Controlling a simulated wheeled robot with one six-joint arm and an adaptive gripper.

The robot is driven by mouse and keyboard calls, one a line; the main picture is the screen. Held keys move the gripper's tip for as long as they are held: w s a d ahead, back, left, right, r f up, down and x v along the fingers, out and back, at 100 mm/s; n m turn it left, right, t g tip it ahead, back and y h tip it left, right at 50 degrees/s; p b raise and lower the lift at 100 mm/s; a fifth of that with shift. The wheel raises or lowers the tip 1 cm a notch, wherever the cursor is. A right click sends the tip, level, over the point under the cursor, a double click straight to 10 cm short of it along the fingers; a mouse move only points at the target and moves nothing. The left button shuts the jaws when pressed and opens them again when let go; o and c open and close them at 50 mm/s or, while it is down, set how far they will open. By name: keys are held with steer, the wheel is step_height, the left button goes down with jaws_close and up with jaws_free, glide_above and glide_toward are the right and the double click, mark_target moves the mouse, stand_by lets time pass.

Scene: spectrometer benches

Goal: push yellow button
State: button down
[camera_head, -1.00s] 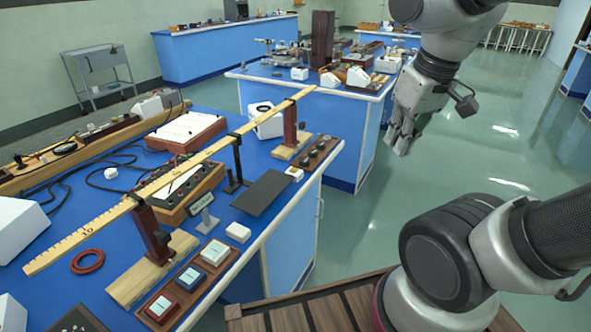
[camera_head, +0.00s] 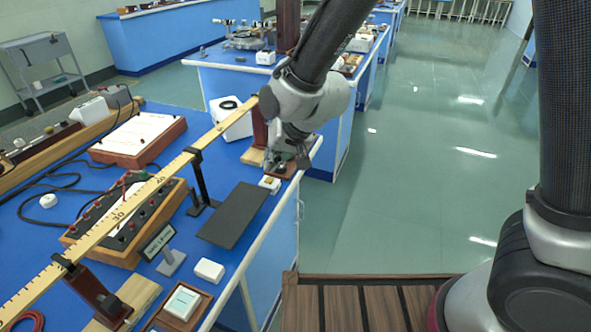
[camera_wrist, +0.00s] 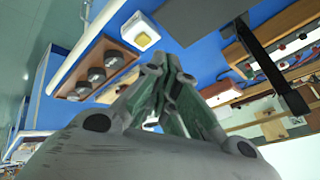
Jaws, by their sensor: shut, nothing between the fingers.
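The yellow button is a small yellow top on a white box (camera_head: 268,185) near the bench's right edge. In the wrist view the yellow button (camera_wrist: 142,39) shows clearly on its white box, beyond my fingertips and slightly left of them. My gripper (camera_head: 281,166) is just above and behind the box in the head view, apart from it as far as I can tell. In the wrist view my gripper (camera_wrist: 160,62) has its fingers closed together with nothing between them.
A wooden block with dark knobs (camera_wrist: 98,70) stands beside the button box. A dark flat plate (camera_head: 233,215) lies on its other side. A long yellow ruler (camera_head: 130,205) on stands crosses the blue bench. A white block (camera_head: 209,271) sits nearer the front.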

mark_target(272, 180)
steer(key=w+r, duration=0.1)
steer(key=w+r+m+t, duration=0.1)
steer(key=w, duration=0.1)
steer(key=w+r+m+t+y, duration=0.1)
steer(key=shift+w+a+r, duration=0.2)
steer(key=shift+a+r, duration=0.05)
steer(key=shift+a, duration=0.15)
steer(key=shift+f, duration=4.45)
steer(key=shift+f, duration=0.4)
steer(key=shift+f, duration=0.45)
steer(key=shift+r, duration=0.9)
